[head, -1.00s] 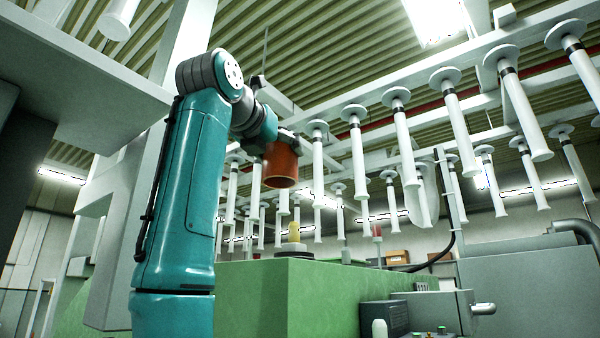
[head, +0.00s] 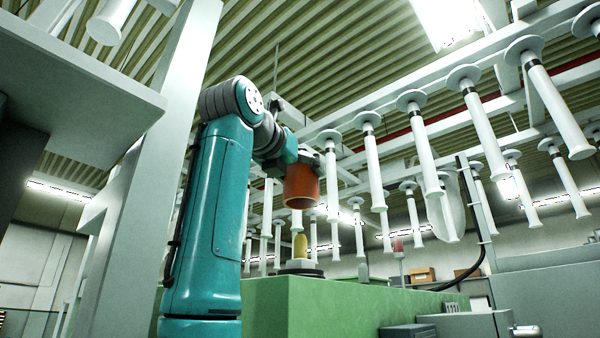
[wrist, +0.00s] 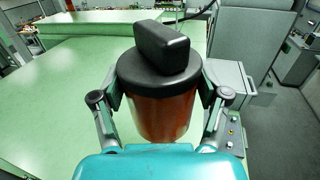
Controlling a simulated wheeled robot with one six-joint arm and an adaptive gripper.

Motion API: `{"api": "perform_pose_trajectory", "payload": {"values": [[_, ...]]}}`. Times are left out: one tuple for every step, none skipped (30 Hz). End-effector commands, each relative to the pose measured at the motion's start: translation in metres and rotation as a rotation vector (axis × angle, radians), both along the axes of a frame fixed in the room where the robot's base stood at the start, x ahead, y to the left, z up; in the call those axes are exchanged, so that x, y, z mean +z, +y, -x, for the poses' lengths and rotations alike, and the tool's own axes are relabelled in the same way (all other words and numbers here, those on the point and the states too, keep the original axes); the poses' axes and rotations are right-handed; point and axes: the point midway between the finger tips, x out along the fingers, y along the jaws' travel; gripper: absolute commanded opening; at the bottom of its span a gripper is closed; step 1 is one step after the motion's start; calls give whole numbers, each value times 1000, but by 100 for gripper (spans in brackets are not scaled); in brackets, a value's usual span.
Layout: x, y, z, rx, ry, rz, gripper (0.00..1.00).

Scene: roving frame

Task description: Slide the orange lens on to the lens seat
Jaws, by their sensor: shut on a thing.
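The orange lens (head: 301,187) is a hollow orange-brown cylinder with its open end facing down. In the wrist view the lens (wrist: 163,115) has a black cap with a block-like handle on top. My gripper (head: 308,158) is shut on the lens, with a finger on each side in the wrist view (wrist: 160,95). The lens seat (head: 300,264) appears to be the pale base on a dark disc on the green block, with a yellow bulb (head: 300,245) standing upright on it. The lens hangs above the bulb, apart from it. The seat is hidden in the wrist view.
The green block (head: 330,300) has a broad, mostly clear top. White rods (head: 420,150) hang in rows from rails near my arm, behind and right. A red beacon (head: 398,247) and grey cabinets stand at the right. A pale pillar (head: 155,180) is at the left.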

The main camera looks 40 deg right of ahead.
Motion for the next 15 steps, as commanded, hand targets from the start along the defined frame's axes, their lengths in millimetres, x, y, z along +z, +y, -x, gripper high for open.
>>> {"api": "perform_pose_trajectory", "payload": {"values": [[0, 1, 1, 1, 0, -1, 38], [0, 2, 1, 1, 0, -2, 38], [0, 3, 2, 2, 0, -4, 38], [-2, 3, 1, 2, 0, -4, 38], [-3, 2, 1, 1, 0, -4, 38], [-6, 2, 1, 1, -1, -4, 38], [-8, 2, 1, 1, 0, -4, 38], [-11, 2, 1, 1, 0, -4, 38], [-14, 2, 1, 2, 0, -4, 38], [-17, 2, 1, 2, 0, -4, 38], [-19, 2, 1, 1, 0, -4, 38], [-22, 2, 1, 2, 0, -4, 38], [-25, 2, 1, 2, 0, -3, 38], [-28, 2, 1, 2, 0, -3, 38], [-30, 2, 1, 2, 0, -3, 38]]}}
